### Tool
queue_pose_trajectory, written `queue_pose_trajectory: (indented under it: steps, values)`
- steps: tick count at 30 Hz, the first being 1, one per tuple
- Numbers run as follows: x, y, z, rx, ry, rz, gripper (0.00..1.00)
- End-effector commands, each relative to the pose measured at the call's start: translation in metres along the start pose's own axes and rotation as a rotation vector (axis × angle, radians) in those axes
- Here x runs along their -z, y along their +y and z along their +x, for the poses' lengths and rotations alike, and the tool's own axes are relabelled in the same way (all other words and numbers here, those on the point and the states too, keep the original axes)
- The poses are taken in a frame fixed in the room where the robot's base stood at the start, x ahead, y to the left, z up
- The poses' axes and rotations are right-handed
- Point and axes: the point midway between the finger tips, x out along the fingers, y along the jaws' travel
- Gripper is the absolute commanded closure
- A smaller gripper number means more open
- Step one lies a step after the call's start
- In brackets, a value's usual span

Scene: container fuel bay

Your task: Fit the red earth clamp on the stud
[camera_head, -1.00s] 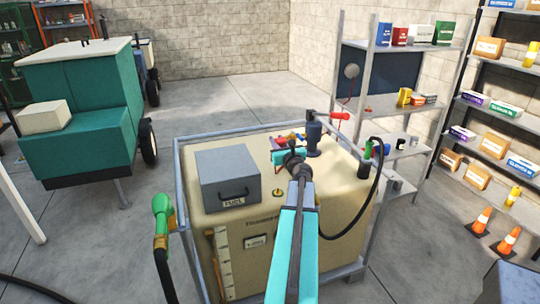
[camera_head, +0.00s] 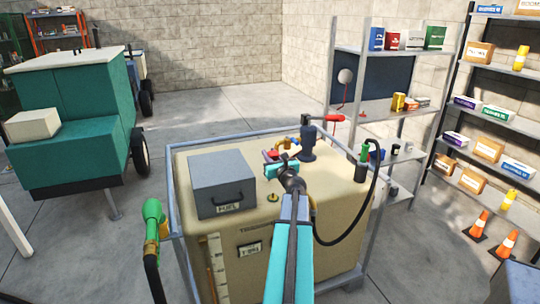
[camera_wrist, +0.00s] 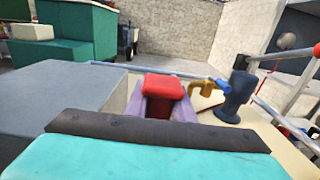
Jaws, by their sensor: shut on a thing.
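My gripper (camera_wrist: 163,100) is shut on the red earth clamp (camera_wrist: 163,87), whose red block sits between the purple-grey fingers. In the head view the red clamp (camera_head: 271,155) shows small at the gripper's end, above the rear part of the beige fuel tank (camera_head: 335,190). A small brass fitting with a dark centre (camera_head: 273,197) stands on the tank top, nearer than the gripper; I cannot tell whether it is the stud. The clamp's lower side and jaws are hidden.
A grey box (camera_head: 222,182) stands left on the tank. A dark pump (camera_head: 308,140) with a red handle and a yellow pipe with a blue end (camera_head: 290,143) are close behind and right of the gripper. A black hose (camera_head: 374,190) loops at right. A green nozzle (camera_head: 153,212) hangs at left.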

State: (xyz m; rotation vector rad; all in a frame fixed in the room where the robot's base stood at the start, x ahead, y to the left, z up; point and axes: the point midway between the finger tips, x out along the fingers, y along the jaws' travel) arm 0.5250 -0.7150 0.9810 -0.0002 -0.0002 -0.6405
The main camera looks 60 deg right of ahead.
Motion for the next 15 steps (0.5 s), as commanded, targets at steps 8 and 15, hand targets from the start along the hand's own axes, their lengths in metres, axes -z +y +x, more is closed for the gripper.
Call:
queue_pose_trajectory:
  steps: [8,15]
  values:
    - [0.015,0.001,0.000,-0.001,0.000,0.001,1.00]
    - [0.034,0.001,0.000,-0.001,0.000,0.001,1.00]
